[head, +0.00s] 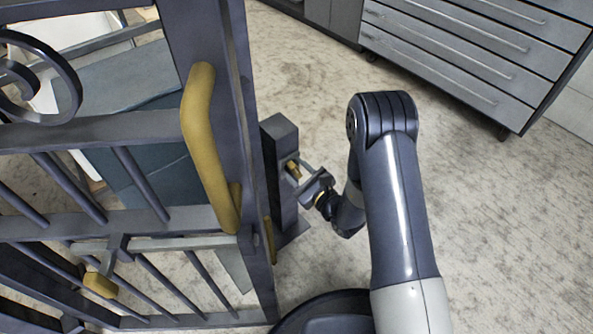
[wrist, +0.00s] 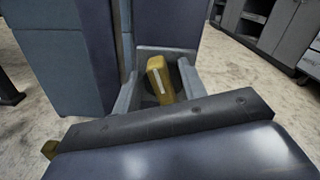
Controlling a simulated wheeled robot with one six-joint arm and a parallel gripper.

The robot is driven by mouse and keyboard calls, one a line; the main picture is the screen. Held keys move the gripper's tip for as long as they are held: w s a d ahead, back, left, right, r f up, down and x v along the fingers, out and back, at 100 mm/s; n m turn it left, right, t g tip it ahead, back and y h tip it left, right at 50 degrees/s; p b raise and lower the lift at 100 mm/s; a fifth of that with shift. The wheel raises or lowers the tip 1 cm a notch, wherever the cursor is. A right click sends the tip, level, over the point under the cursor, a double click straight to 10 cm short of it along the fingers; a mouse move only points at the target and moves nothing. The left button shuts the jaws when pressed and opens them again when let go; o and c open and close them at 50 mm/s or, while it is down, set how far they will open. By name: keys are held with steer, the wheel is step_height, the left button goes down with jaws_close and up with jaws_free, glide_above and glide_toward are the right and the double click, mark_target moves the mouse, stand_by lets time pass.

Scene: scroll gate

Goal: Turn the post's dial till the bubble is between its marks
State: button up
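The post (head: 281,135) is a short dark blue-grey column beside the gate, and it fills the upper middle of the wrist view (wrist: 166,22). The dial's brass-yellow knob (head: 292,169) sticks out from the post's face. In the wrist view the knob (wrist: 160,80) is a tilted bar with a pale stripe on it. My gripper (head: 303,178) is at the post with its fingers on either side of the knob. In the wrist view my gripper (wrist: 160,83) is open, with a gap at the knob's left. I cannot make out the bubble or its marks.
The blue-grey gate (head: 90,135) with scrolls and bars stands left of the post. It has a large yellow handle (head: 205,140) and a yellow-ended latch bar (head: 100,284). Grey drawer cabinets (head: 470,55) stand at the back right. The floor (head: 500,230) at right is clear.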

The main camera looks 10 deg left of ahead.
steer(key=shift+c, duration=0.3)
jaws_close()
steer(key=shift+w+d+m, duration=0.1)
steer(key=shift+m, duration=0.9)
steer(key=shift+o, duration=0.3)
jaws_free()
